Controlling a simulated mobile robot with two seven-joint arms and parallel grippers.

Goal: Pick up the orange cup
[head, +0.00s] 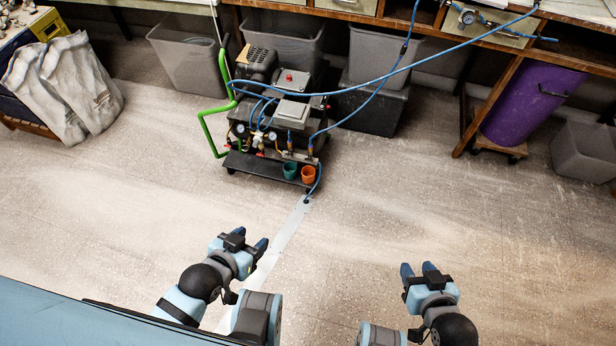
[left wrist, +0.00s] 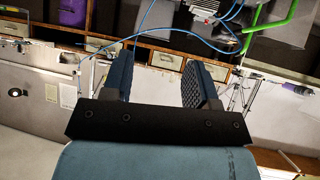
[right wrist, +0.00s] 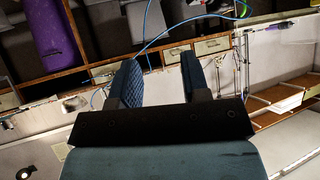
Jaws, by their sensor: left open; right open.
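The orange cup (head: 308,174) stands on the low black shelf of a wheeled compressor cart (head: 262,168), at the cart's front right corner. A teal cup (head: 290,170) stands just left of it. My left gripper (head: 254,243) is open and empty, well short of the cart and over the floor. My right gripper (head: 416,268) is open and empty, further right and also apart from the cart. The left wrist view shows the open left fingers (left wrist: 160,82). The right wrist view shows the open right fingers (right wrist: 162,80). Neither cup can be made out in the wrist views.
Blue hoses (head: 400,72) run from the cart to the bench, one hanging beside the orange cup. A green handle (head: 207,130) rises at the cart's left. Grey bins (head: 190,60), white sacks (head: 75,90) and a purple cylinder (head: 530,100) stand around. The floor before the cart is clear.

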